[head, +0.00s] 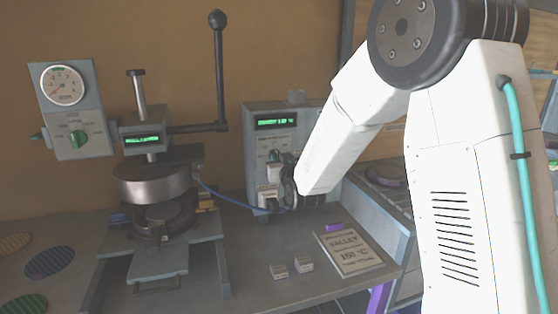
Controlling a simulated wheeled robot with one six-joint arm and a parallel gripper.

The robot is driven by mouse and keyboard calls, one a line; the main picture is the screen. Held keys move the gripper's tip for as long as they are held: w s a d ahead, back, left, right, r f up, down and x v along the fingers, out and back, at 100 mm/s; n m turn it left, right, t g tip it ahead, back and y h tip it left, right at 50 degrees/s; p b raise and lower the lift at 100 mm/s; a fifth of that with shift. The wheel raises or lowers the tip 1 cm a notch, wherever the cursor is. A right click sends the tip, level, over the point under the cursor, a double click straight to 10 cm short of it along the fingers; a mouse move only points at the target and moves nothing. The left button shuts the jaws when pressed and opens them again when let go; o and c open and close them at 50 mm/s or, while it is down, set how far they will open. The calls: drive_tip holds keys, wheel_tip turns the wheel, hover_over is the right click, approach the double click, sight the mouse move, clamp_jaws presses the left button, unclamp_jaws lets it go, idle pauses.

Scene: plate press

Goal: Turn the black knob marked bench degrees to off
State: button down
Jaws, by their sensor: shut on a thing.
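The grey control box (253,142) stands on the bench against the brown wall, with a green lit display (277,122) and dial markings on its front. My gripper (273,166) is at the box's front face, below the display, shut on the black knob. The gripper and wrist hide most of the knob, so its pointer and its setting cannot be read. The label wording is too small to read.
Left of the box stands a press (152,185) with a tall black-balled lever (219,75). A blue cable (232,199) crosses the bench.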

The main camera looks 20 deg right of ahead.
drive_tip(key=shift+a+f+n, duration=0.1)
drive_tip(key=shift+f+n, duration=0.05)
drive_tip(key=shift+n, duration=4.25)
drive_tip(key=shift+a+f+n, duration=0.1)
drive_tip(key=shift+n, duration=4.3)
drive_tip(key=c, duration=1.5)
unclamp_jaws()
drive_tip(key=shift+o, duration=0.2)
drive_tip(key=s, duration=0.8)
